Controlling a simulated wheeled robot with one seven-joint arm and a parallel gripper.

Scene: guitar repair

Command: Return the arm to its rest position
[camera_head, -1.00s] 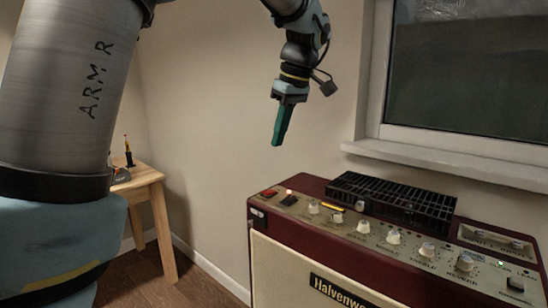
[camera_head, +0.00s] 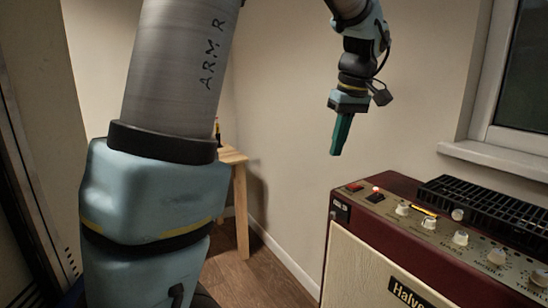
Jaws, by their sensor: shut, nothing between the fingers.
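My gripper (camera_head: 341,135) hangs at the end of my arm in the upper right part of the head view. Its green fingers point down and are closed together with nothing held. It is in the air, above and apart from the far left corner of the amplifier. My arm's thick grey link, lettered "ARM R", and its blue joint fill the left-centre of the view.
A dark red amplifier (camera_head: 343,239) with knobs and a lit red light stands at the right. A black grille (camera_head: 480,205) lies on its top. A window (camera_head: 510,90) is at the right edge. A wooden table (camera_head: 240,200) stands behind my arm, partly hidden.

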